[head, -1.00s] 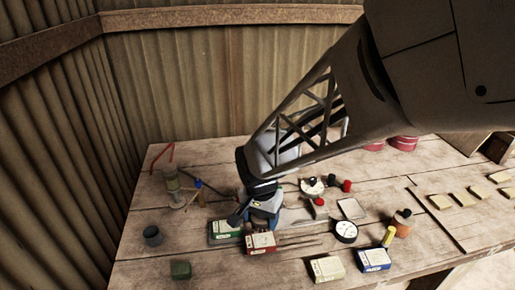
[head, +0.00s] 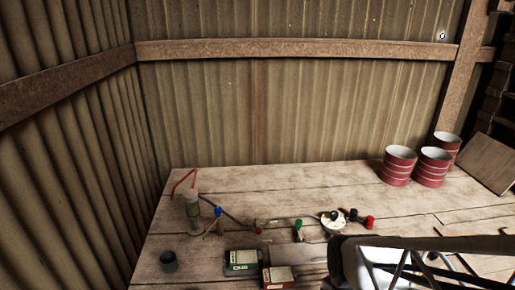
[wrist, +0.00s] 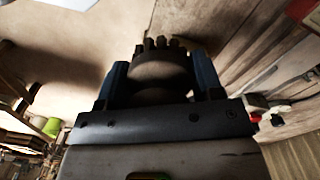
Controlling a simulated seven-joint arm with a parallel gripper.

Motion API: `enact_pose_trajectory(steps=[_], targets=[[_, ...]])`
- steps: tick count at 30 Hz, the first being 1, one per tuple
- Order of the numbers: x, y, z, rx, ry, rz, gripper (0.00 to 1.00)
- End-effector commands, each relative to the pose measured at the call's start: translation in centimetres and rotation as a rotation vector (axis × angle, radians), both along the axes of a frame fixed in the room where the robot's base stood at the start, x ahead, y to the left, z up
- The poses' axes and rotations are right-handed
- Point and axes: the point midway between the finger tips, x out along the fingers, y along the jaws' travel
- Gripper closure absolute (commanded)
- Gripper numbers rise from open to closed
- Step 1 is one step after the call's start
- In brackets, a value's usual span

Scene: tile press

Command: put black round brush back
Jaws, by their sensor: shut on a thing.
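In the wrist view, my gripper (wrist: 159,66) is shut on a black round brush (wrist: 163,72). The brush is a dark rounded body between the two blue fingers, with short stubby tufts showing beyond it. Part of it is hidden by the gripper's dark front plate. In the head view only a piece of my arm shows at the lower right; my gripper and the brush are out of that picture.
A green box (head: 242,261) and a red box (head: 279,277) lie at the front. A clear cylinder with tubing (head: 193,212) stands behind. Red-banded tins (head: 433,167) stand at the back right.

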Motion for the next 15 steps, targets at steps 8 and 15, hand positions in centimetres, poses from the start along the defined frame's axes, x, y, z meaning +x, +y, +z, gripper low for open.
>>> enact_pose_trajectory(steps=[8, 15], targets=[[-0.54, -0.21, -0.19, 0.0, 0.0, -0.015, 0.62], [-0.45, -0.2, -0.18, 0.0, 0.0, -0.014, 0.62]])
